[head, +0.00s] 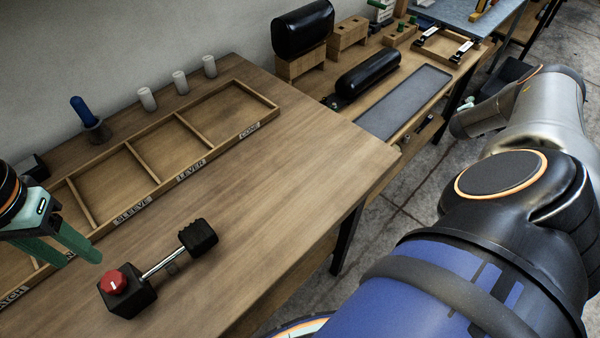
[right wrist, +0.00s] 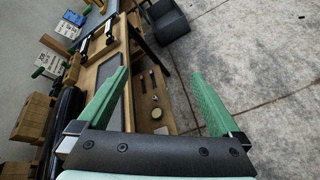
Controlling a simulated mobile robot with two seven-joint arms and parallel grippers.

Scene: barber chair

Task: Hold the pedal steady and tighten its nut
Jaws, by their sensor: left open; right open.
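The pedal assembly lies on the wooden bench in the head view: a black ribbed pedal (head: 198,237) on a thin metal rod (head: 163,262) that runs to a black block (head: 130,298). A red knob with a white mark (head: 117,282), which may be the nut, sits on top of the block. My left gripper (head: 80,258), with green fingers, is open above the bench at the left edge, up and left of the red knob and apart from it. My right gripper (right wrist: 158,95) is open and empty in the right wrist view, far from the pedal.
A wooden tray with labelled compartments (head: 193,126) lies behind the pedal. White cylinders (head: 180,81) and a blue-handled tool (head: 84,110) stand behind it. A second bench with black rolls (head: 368,74) and a grey mat (head: 405,100) is beyond. The bench right of the pedal is clear.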

